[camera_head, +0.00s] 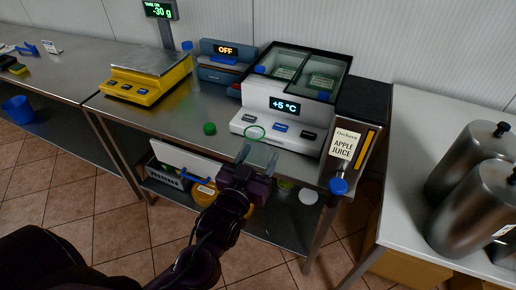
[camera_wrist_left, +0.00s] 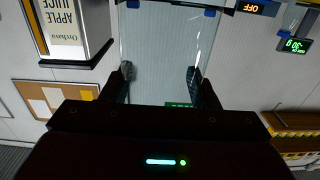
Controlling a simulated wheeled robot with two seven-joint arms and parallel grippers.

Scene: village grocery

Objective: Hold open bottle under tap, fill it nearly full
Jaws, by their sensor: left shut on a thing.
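My left gripper (camera_head: 257,157) is shut on a clear bottle (camera_head: 256,146). The bottle is hard to make out against the grey cooler front, but its green-ringed open mouth shows from above. In the wrist view, which is upside down, the clear bottle (camera_wrist_left: 160,60) stands between the two fingers (camera_wrist_left: 160,85), with no liquid visible in it. The apple juice dispenser (camera_head: 345,145) stands at the right end of the steel table. Its blue tap (camera_head: 338,186) is to the right of and apart from the bottle. A green cap (camera_head: 209,128) lies on the table. My right gripper is out of view.
A cooler box (camera_head: 283,117) reading +5 °C stands behind the bottle. A yellow scale (camera_head: 147,80) and a blue-grey device (camera_head: 224,62) reading OFF are further left. Steel urns (camera_head: 470,165) stand on the white table (camera_head: 415,150) at right. A lower shelf holds crates.

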